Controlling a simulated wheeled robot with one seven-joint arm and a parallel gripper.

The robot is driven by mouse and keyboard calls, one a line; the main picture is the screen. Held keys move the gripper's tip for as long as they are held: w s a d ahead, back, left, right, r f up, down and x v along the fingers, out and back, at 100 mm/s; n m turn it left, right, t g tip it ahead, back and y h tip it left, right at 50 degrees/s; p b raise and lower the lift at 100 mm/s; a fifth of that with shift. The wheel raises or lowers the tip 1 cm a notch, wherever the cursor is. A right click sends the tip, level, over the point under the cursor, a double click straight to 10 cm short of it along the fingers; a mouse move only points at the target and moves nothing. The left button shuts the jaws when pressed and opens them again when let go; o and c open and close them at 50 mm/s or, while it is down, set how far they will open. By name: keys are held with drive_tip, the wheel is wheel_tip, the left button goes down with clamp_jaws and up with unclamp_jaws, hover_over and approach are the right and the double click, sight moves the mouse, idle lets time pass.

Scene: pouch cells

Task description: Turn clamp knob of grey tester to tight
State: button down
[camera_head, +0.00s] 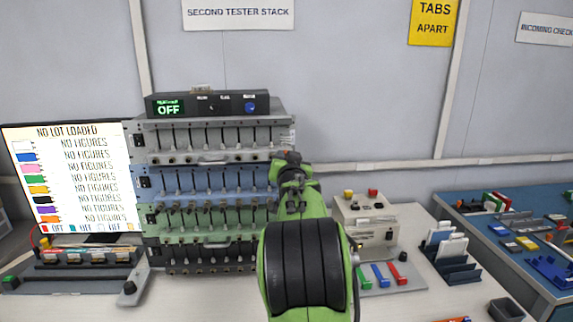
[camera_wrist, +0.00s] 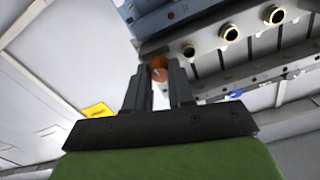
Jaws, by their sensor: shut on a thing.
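The grey tester (camera_head: 285,135) is the top unit of the tester stack, with a row of upright cell slots. Its sockets and grey face fill the upper right of the wrist view (camera_wrist: 212,58). An orange clamp knob (camera_wrist: 159,70) sits between my fingertips at the end of the grey unit. My gripper (camera_head: 289,158) is at the stack's right edge in the head view and is shut on this knob, which the wrist view also shows between the fingers (camera_wrist: 159,80). The fingers cover much of the knob, so its turn position cannot be read.
Blue (camera_head: 175,181), green (camera_head: 165,219) and black units lie below the grey one. A black box (camera_head: 205,104) reading OFF stands on top. A screen (camera_head: 70,180) is at left. A beige device (camera_head: 368,225) and a dark rack (camera_head: 450,265) stand right of my arm.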

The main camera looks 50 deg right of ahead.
drive_tip(key=shift+f, duration=0.35)
drive_tip(key=c, duration=1.2)
unclamp_jaws()
drive_tip(key=shift+o, duration=1.2)
drive_tip(key=shift+r, duration=0.15)
drive_tip(key=shift+r, duration=0.1)
drive_tip(key=b+v, duration=0.1)
drive_tip(key=v, duration=1.4)
drive_tip(key=shift+s+a, duration=0.25)
drive_tip(key=shift+s, duration=0.05)
